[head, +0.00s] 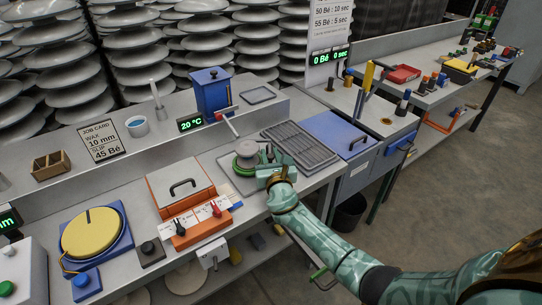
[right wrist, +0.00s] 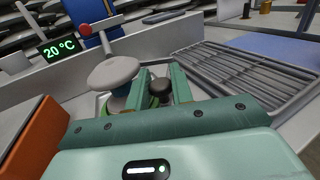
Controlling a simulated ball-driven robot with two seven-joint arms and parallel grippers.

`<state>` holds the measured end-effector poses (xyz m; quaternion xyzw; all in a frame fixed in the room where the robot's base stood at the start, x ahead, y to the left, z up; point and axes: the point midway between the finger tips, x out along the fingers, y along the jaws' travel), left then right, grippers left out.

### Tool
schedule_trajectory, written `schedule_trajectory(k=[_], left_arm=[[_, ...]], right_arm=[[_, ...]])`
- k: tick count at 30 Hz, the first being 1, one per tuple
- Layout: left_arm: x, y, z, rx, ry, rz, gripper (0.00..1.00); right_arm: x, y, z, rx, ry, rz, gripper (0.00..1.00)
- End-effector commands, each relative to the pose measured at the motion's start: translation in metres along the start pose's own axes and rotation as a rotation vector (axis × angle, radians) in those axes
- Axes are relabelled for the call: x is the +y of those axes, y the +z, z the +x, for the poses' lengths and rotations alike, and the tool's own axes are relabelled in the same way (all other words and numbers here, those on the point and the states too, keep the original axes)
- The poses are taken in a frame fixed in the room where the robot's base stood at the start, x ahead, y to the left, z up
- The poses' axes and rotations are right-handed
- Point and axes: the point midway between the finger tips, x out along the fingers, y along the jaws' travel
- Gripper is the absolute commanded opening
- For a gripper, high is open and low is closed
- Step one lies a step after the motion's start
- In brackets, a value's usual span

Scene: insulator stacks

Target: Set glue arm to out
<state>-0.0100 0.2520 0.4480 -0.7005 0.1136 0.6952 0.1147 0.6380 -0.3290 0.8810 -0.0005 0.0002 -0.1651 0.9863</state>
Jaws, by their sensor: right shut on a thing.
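A grey arm with a red end (head: 226,113) stands out beside the blue box, above a grey disc-shaped piece (head: 246,148) on a green round base (head: 243,166). I cannot tell for sure that this is the glue arm. The arm also shows in the right wrist view (right wrist: 100,25), behind the grey disc (right wrist: 113,72). My right gripper (head: 268,166) is at the right side of the green base. In the right wrist view its fingers (right wrist: 159,88) close around a black knob (right wrist: 160,85); what lies below the knob is mostly hidden. My left gripper is not in view.
A blue box (head: 211,92) stands on the shelf behind. A dark slatted rack (head: 300,146) lies right of the gripper. An orange lidded box (head: 180,184) and a panel with red and black knobs (head: 200,228) are at the left.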

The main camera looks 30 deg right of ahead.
Motion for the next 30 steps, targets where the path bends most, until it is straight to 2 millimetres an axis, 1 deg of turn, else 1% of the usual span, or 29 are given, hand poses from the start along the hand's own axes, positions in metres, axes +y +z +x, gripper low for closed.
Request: schedule_trajectory(k=[1, 2, 3, 17, 20, 23, 26, 30], left_arm=[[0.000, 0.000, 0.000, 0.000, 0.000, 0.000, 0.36], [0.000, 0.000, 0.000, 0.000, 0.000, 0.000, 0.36], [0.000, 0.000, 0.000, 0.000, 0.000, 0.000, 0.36], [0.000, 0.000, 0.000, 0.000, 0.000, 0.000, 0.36], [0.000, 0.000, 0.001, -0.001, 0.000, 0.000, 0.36], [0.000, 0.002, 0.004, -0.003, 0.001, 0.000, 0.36], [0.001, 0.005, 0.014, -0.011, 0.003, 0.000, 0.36], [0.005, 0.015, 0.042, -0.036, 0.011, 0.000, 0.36]], right_arm=[[0.001, 0.001, 0.000, -0.001, 0.003, 0.002, 0.00], [0.001, 0.001, 0.000, -0.001, 0.003, 0.002, 0.28], [0.001, 0.001, 0.000, -0.001, 0.003, 0.002, 0.40], [0.001, 0.000, 0.000, 0.000, 0.005, 0.002, 0.41], [-0.001, 0.000, -0.001, 0.000, 0.021, 0.000, 0.41], [-0.008, -0.002, -0.001, 0.000, 0.077, -0.002, 0.41], [-0.020, -0.005, -0.001, 0.001, 0.179, -0.008, 0.41], [-0.035, -0.013, 0.001, 0.004, 0.337, -0.011, 0.41]])
